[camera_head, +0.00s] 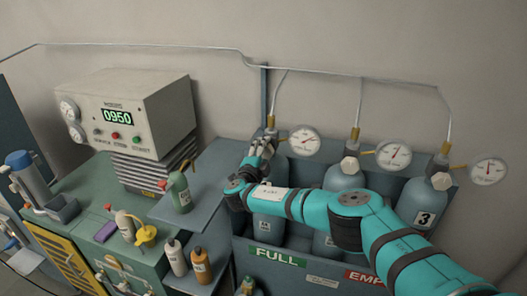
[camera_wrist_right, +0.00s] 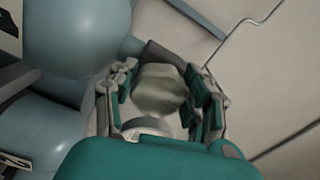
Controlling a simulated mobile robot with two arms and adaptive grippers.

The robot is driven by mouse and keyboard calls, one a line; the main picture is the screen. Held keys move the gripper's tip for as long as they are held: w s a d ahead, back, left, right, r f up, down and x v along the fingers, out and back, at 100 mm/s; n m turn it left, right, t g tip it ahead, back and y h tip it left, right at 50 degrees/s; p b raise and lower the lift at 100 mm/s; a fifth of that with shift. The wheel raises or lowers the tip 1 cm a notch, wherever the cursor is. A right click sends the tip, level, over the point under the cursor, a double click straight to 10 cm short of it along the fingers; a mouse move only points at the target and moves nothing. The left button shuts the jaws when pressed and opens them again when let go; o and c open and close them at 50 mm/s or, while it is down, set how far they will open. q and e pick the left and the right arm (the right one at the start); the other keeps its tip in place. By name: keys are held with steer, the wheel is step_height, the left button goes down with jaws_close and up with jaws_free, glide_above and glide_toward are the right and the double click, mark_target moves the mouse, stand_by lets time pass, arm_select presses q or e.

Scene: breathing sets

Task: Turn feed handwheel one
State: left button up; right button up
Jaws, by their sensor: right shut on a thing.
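Feed handwheel one, a pale grey faceted knob (camera_wrist_right: 158,86), shows between the fingers in the right wrist view. My right gripper (camera_head: 262,148) is at the top of the leftmost blue-grey cylinder (camera_head: 268,228), with its fingers closed around the knob from both sides; the right wrist view also shows this gripper (camera_wrist_right: 162,98). In the head view the fingers and hand mostly hide this knob. A round gauge (camera_head: 305,140) sits just right of the gripper. My left gripper is not in view.
Two more cylinders stand to the right, with a middle handwheel (camera_head: 349,165) and a right handwheel (camera_head: 440,181). The rack carries a green FULL label (camera_head: 277,257). A control box (camera_head: 128,112) and a green bench (camera_head: 82,184) with several bottles are at left.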

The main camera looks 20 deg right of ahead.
steer(key=shift+n, duration=0.4)
steer(key=o, duration=1.2)
steer(key=shift+s, duration=0.1)
steer(key=v, duration=1.2)
